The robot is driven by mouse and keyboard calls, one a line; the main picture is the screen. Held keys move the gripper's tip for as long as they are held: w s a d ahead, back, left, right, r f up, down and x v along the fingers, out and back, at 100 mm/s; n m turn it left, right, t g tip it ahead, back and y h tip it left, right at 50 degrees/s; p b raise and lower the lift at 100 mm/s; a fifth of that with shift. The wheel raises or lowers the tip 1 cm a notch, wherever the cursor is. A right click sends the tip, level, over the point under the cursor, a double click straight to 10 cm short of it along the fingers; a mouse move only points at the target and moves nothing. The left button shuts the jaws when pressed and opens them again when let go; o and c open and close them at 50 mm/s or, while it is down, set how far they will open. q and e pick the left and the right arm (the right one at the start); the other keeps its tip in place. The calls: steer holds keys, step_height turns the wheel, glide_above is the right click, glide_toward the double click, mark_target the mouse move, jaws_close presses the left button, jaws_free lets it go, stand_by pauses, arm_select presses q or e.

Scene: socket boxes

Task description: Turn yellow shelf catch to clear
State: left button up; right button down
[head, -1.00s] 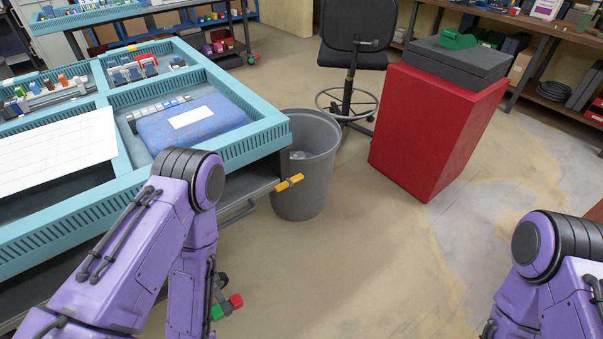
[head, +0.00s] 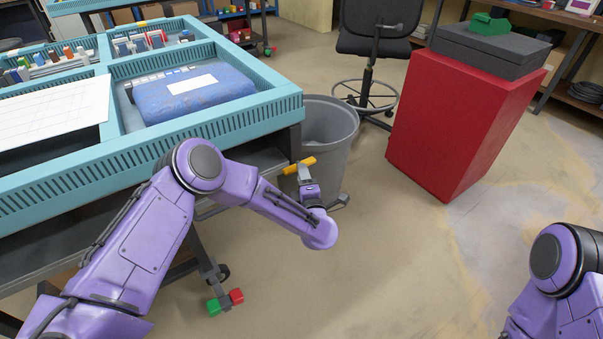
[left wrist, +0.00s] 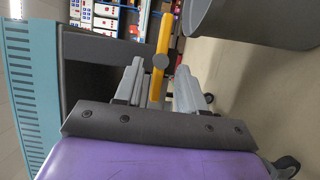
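The yellow shelf catch (head: 299,165) sits at the near right corner of the bench's lower shelf. In the head view it lies crosswise, its right end slightly higher. In the left wrist view the catch (left wrist: 163,42) is a yellow bar with a grey round pivot, running lengthwise between the fingers. My left gripper (head: 303,176) is right at the catch, partly hidden by its own wrist. In the left wrist view the left gripper (left wrist: 158,82) is open, one finger on each side of the bar's near part. I cannot tell whether they touch it. My right gripper is out of view.
The turquoise-rimmed bench (head: 150,150) stands above and left of the catch. A grey bin (head: 335,140) is close behind it. A red pedestal (head: 450,125) stands to the right. Red and green knobs (head: 226,302) show low by the bench leg.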

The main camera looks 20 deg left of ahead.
arm_select(q)
steer(key=shift+x, duration=1.25)
jaws_close()
steer(key=shift+w+d+f+n+g+y+b, duration=0.2)
steer(key=shift+n+y+b, duration=1.25)
steer(key=shift+n+b, duration=2.4)
steer(key=shift+d+f+n+g+y+b, duration=0.3)
steer(key=shift+n+y+b, duration=1.1)
steer(key=shift+n+b, duration=2.5)
steer(key=shift+w+a+f+n+g+y+b, duration=0.1)
steer(key=shift+n+g+y+b, duration=0.3)
steer(key=shift+n+y+b, duration=2.25)
steer(key=n+h+b, duration=0.1)
steer(key=h+b, duration=0.1)
steer(key=b, duration=0.1)
steer(key=shift+n, duration=0.4)
